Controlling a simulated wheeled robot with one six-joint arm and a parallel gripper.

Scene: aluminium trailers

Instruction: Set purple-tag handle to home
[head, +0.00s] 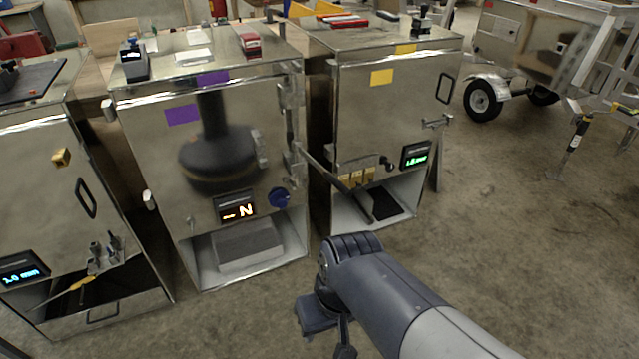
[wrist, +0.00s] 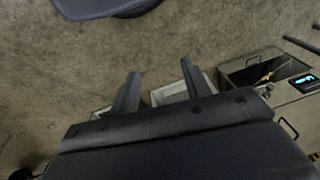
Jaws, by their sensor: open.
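The purple-tag cabinet (head: 160,150) stands in the middle of the head view, with purple tags (head: 183,115) on its front and top. A grey lever handle (head: 318,167) sticks out from its right edge, slanting down to the right. My gripper (wrist: 159,70) is open and empty in the wrist view, over the concrete floor. In the head view it is low in front of the cabinets, apart from the handle and partly hidden by my arm.
A yellow-tag cabinet (head: 385,110) stands close on the right, with a green display. Another cabinet (head: 50,190) with a blue display stands on the left. A trailer (head: 530,45) is at the back right.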

